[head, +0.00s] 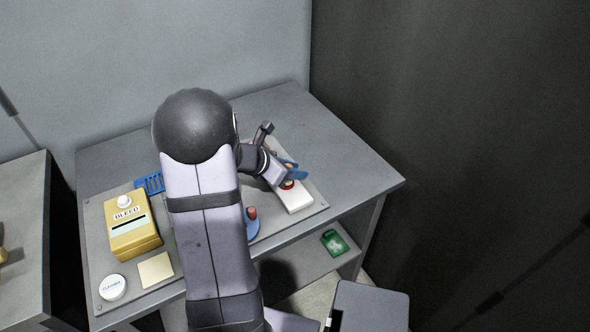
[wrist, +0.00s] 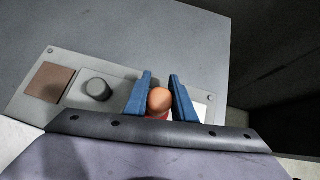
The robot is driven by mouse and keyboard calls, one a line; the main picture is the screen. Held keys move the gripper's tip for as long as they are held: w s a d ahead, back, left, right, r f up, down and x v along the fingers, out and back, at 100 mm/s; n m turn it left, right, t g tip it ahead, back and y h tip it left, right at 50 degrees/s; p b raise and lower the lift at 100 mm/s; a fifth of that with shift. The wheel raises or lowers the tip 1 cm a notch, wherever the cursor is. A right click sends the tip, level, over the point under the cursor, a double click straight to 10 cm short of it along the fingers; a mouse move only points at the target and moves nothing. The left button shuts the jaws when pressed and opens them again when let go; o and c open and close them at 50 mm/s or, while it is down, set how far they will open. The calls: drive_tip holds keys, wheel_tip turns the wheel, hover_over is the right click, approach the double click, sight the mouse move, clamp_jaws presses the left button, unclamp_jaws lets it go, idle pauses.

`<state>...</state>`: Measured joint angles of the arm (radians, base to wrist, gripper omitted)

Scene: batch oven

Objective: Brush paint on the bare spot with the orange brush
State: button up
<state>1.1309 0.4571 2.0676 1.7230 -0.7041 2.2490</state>
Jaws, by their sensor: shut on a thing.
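My gripper (head: 289,170) is over the right end of the grey panel, above a white block (head: 297,201). In the wrist view its blue fingers (wrist: 160,100) stand on either side of an orange rounded end (wrist: 159,98), which I take to be the orange brush's handle. They are shut on it. Its bristles are hidden. Something red (head: 288,184) shows just below the fingers, on or over the white block; I cannot tell if they touch. A brown square patch (wrist: 50,82) shows on the panel at the left of the wrist view; I cannot tell if it is the bare spot.
A dark round knob (wrist: 97,89) stands beside the brown patch. A yellow BLEED box (head: 133,232), a white CLEANER tub (head: 112,288), a cream pad (head: 156,270) and a blue slotted rack (head: 150,184) are on the left. A red knob (head: 252,213) shows beside my arm. The table's back right is clear.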

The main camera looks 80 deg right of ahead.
drive_tip(key=shift+w+a+f, duration=0.1)
drive_tip(key=shift+a+f, duration=0.1)
drive_tip(key=shift+f, duration=0.1)
idle(0.4)
drive_tip(key=shift+d+r+p, duration=0.1)
drive_tip(key=shift+r+p, duration=0.35)
drive_tip(key=shift+p, duration=0.05)
drive_tip(key=shift+w+r+p, duration=0.1)
drive_tip(key=shift+r+p, duration=0.4)
drive_tip(key=shift+r, duration=0.3)
drive_tip(key=shift+d+r+p, duration=0.1)
drive_tip(key=shift+r+p, duration=0.6)
drive_tip(key=shift+r, duration=0.25)
wheel_tip(320, 180, up, 3)
drive_tip(key=shift+p, duration=1)
